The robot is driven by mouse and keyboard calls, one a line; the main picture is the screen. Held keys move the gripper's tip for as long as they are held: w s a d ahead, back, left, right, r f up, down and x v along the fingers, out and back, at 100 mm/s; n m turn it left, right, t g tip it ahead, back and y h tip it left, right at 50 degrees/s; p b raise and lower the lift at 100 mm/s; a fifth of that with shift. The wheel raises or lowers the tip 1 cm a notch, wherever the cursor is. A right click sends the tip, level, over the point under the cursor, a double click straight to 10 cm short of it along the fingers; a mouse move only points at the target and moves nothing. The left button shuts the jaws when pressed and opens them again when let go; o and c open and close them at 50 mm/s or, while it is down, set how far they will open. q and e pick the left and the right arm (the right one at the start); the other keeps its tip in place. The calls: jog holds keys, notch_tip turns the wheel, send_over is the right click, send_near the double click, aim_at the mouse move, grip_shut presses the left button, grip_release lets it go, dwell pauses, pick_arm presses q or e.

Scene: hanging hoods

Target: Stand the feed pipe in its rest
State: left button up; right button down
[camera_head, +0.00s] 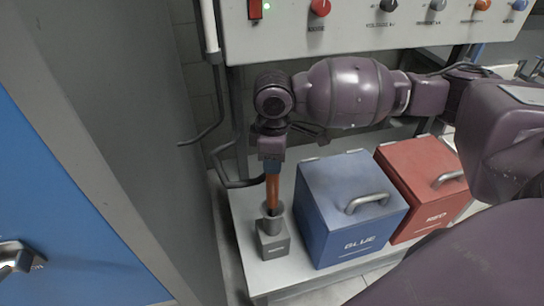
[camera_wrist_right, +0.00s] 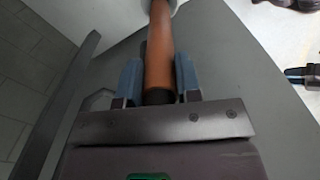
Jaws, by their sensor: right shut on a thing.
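The feed pipe (camera_head: 272,190) is a copper-orange tube, upright in the head view. My right gripper (camera_head: 271,163) is shut on its upper part, pointing down. The grey rest (camera_head: 273,246), a block with a round cup on top, stands on the white shelf directly below. The pipe's lower end shows at the cup's mouth and appears to go into it; how deep is hidden. In the right wrist view the pipe (camera_wrist_right: 160,45) lies between the blue fingers of my right gripper (camera_wrist_right: 158,75). My left gripper is not in view.
A blue box (camera_head: 345,205) with a handle stands close right of the rest, and a red box (camera_head: 420,185) beyond it. A control panel (camera_head: 370,30) with knobs is above. A grey-framed blue door (camera_head: 60,200) is at left. The white shelf (camera_head: 245,205) has little free room.

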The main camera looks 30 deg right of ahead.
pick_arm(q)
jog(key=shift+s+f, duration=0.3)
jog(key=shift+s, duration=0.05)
pick_arm(e)
jog(key=shift+r, duration=0.1)
pick_arm(q)
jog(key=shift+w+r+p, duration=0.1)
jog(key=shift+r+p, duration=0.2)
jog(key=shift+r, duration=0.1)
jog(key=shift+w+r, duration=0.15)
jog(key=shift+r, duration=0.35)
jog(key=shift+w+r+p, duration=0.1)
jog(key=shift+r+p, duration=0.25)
jog(key=shift+p, duration=0.25)
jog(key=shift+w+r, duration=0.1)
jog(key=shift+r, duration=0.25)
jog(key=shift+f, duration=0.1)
pick_arm(e)
jog(key=shift+f, duration=0.25)
